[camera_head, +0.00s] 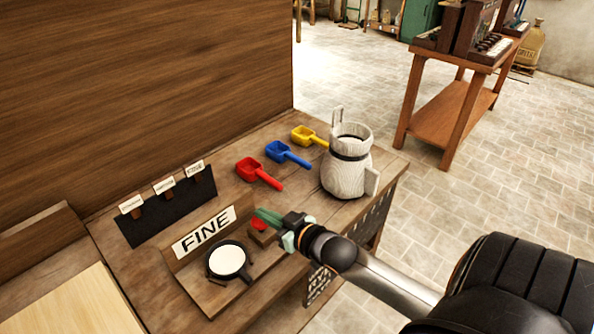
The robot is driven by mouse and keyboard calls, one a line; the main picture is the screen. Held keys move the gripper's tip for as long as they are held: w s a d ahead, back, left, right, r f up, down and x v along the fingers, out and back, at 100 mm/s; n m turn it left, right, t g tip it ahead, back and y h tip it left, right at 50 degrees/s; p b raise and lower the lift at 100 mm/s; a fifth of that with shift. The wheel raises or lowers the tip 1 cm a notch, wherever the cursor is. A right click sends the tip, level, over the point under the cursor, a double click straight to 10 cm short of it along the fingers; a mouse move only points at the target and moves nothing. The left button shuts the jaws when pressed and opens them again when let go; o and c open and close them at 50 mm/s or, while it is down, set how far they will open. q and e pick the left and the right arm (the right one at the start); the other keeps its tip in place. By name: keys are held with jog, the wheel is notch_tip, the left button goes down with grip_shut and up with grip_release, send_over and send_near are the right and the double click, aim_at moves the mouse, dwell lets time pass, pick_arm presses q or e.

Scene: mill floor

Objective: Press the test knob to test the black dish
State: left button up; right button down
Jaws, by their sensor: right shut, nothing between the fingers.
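The black dish (228,261), with a white content, sits on a wooden stand (205,296) in front of a sign (205,231) reading "FINE". The red test knob (258,226) is on a small wooden block to the right of the dish. My right gripper (266,217) comes in from the right and is shut and empty. Its green fingertips are right at the knob and partly cover the block. I cannot tell whether they touch the knob. My left gripper is not in view.
Red (258,173), blue (287,153) and yellow (308,136) scoops lie behind, beside a pale jug-like container (347,165). A dark rack (168,206) with three small labels stands at left. A wooden wall (150,80) rises behind. A second table (452,100) stands far right.

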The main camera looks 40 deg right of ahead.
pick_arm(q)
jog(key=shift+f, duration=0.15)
pick_arm(e)
jog(key=a+v, duration=0.1)
jog(key=v, duration=0.8)
jog(key=shift+s+d, duration=0.45)
jog(key=shift+d, duration=0.05)
jog(key=shift+s, duration=0.1)
